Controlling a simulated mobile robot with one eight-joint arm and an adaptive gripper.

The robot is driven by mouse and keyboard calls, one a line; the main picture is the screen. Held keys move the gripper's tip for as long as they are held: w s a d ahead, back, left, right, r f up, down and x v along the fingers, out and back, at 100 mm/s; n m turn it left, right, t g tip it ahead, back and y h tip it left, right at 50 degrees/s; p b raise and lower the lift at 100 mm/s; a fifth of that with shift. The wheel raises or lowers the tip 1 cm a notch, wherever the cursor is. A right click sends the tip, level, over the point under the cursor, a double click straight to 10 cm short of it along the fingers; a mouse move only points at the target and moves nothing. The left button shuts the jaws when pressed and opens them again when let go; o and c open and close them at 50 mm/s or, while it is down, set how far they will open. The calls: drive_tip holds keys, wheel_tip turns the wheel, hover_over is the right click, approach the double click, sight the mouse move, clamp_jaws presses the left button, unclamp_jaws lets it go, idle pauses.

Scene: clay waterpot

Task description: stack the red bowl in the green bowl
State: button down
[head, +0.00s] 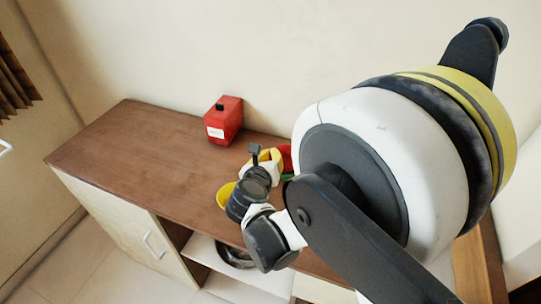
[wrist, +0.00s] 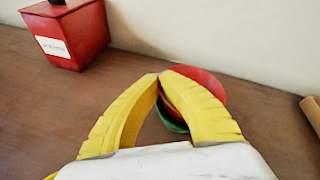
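The red bowl (wrist: 207,84) is in the wrist view, partly behind the right finger of my gripper (wrist: 159,76). The yellow fingers come together at its left rim, and I see them as shut on that rim. The green bowl (wrist: 171,124) shows as a strip just under the red bowl; most of it is hidden. I cannot tell whether the two bowls touch. In the head view, the red bowl (head: 286,153) and the green bowl (head: 288,178) show only in part behind my gripper (head: 270,157).
A red box (head: 223,121) with a white label stands at the back of the brown cabinet top (head: 130,150). The left part of the top is clear. The wall rises right behind it.

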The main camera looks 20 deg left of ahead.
drive_tip(key=shift+f+b, duration=0.55)
drive_tip(key=shift+f, duration=0.1)
drive_tip(key=c, duration=1.6)
unclamp_jaws()
